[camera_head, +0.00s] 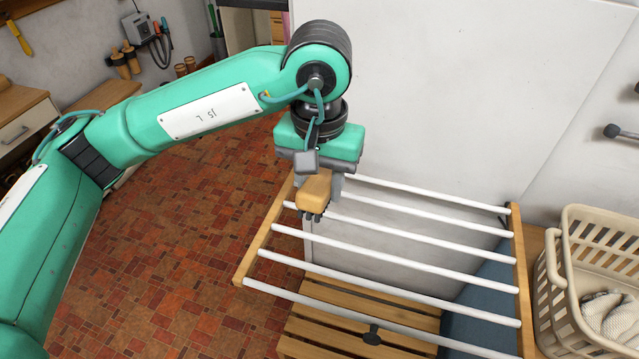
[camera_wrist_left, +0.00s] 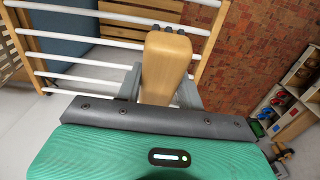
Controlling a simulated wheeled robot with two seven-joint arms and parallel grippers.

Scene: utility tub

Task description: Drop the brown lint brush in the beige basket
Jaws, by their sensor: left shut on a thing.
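My left gripper (camera_head: 325,188) is shut on the brown lint brush (camera_head: 314,190), a light-brown wooden block with dark nubs at its far end. The brush is above the left end of a drying rack of white rods. In the left wrist view the brush (camera_wrist_left: 165,65) sits between the fingers of my left gripper (camera_wrist_left: 160,85). The beige basket (camera_head: 559,285) stands at the far right of the head view, partly cut off by the picture edge, well apart from the gripper. My right gripper is in neither view.
The drying rack (camera_head: 395,238) with white rods and wooden side rails lies between brush and basket. A slatted wooden surface (camera_head: 325,320) is below it. A whitish cloth (camera_head: 610,315) lies in the basket. A dark knob (camera_head: 612,131) juts out above the basket.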

